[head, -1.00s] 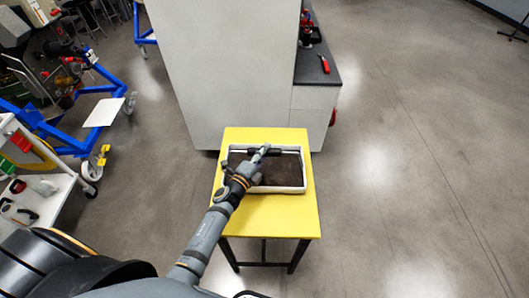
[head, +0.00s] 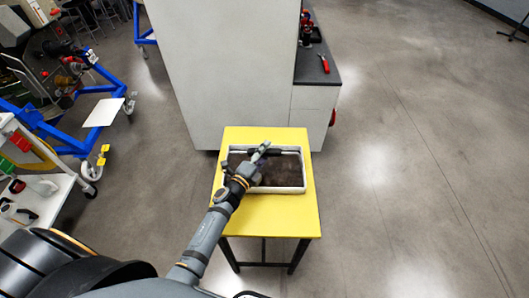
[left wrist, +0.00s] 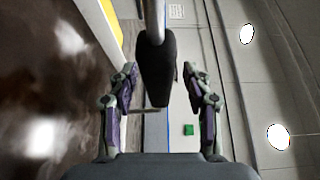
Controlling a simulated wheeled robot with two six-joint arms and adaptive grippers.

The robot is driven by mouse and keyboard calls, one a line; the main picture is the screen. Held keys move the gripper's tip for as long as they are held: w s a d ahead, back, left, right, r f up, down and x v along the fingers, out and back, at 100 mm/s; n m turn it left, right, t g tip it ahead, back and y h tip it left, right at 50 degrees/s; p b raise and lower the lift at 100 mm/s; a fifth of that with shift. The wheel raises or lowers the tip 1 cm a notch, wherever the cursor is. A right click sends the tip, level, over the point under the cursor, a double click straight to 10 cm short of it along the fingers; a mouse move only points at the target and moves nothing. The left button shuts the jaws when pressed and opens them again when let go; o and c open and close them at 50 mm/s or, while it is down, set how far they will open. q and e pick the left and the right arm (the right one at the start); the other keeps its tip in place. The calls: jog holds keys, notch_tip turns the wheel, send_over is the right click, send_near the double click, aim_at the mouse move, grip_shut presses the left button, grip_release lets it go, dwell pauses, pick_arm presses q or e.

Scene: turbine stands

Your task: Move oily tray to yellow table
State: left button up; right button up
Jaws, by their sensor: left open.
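The oily tray (head: 283,176) is a shallow box with pale walls and a dark brown, glossy inside. It rests flat on the yellow table (head: 266,216) in the head view. In the left wrist view the tray's brown inside (left wrist: 50,95) fills the left side. My left gripper (head: 260,152) is over the tray's far left part in the head view and hides some of it. In the left wrist view my left gripper (left wrist: 160,85) has its fingers spread, with nothing held between them. A dark rounded piece shows between the fingers; I cannot tell what it is. My right gripper is out of view.
A large pale cabinet (head: 225,70) stands just behind the table. A dark counter (head: 318,65) with red items adjoins it. Blue-framed carts (head: 60,125) and a white bench (head: 45,205) stand at the left. The floor at the right (head: 420,180) is clear.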

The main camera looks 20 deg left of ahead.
pick_arm(q)
jog(key=shift+o, duration=0.3)
jog(key=v, duration=0.7)
jog(key=shift+b, duration=0.3)
dwell(0.4)
